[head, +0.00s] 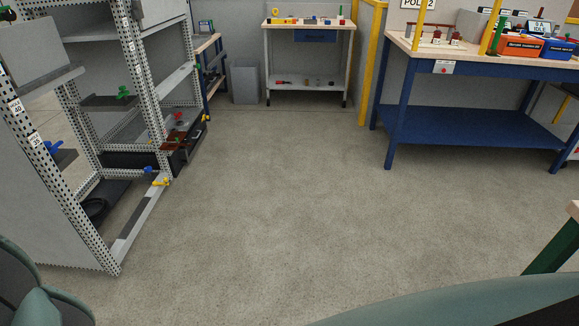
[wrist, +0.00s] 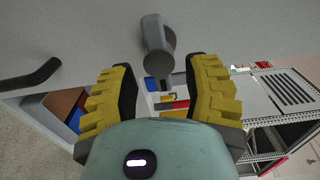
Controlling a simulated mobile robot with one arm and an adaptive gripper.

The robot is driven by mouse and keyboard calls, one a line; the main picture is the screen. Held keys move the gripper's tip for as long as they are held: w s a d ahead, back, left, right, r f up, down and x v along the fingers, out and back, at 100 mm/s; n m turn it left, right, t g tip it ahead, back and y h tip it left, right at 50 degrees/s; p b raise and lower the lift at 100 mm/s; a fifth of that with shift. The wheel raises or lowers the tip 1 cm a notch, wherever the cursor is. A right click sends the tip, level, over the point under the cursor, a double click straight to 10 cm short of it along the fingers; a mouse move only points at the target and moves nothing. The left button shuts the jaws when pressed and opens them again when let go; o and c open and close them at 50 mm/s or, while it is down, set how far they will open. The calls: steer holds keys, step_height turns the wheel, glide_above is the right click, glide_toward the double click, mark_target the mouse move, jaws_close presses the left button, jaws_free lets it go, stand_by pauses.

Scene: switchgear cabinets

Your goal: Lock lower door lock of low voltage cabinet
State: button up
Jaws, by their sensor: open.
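In the wrist view, a grey door panel (wrist: 225,25) spans the top. A grey knob-like lock handle (wrist: 153,40) sticks out from it, its round end lying just ahead of and between my fingertips. I cannot tell from the view whether it is the lower lock. My gripper (wrist: 160,75) is open, with yellow ridged fingers on either side of the handle; a gap shows on both sides, and no grip is visible. A dark curved bar handle (wrist: 30,74) sits on the panel further left. The head view does not show my gripper or this door.
In the wrist view, an open frame cabinet (wrist: 270,135) lies right. In the head view, a perforated-frame cabinet (head: 130,60) stands left, a blue workbench (head: 470,75) at back right and a small table (head: 308,26) at the back. The floor (head: 270,190) between is clear.

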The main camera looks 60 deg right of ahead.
steer(key=v, duration=0.9)
steer(key=shift+s, duration=0.2)
steer(key=shift+d, duration=0.2)
stand_by(0.4)
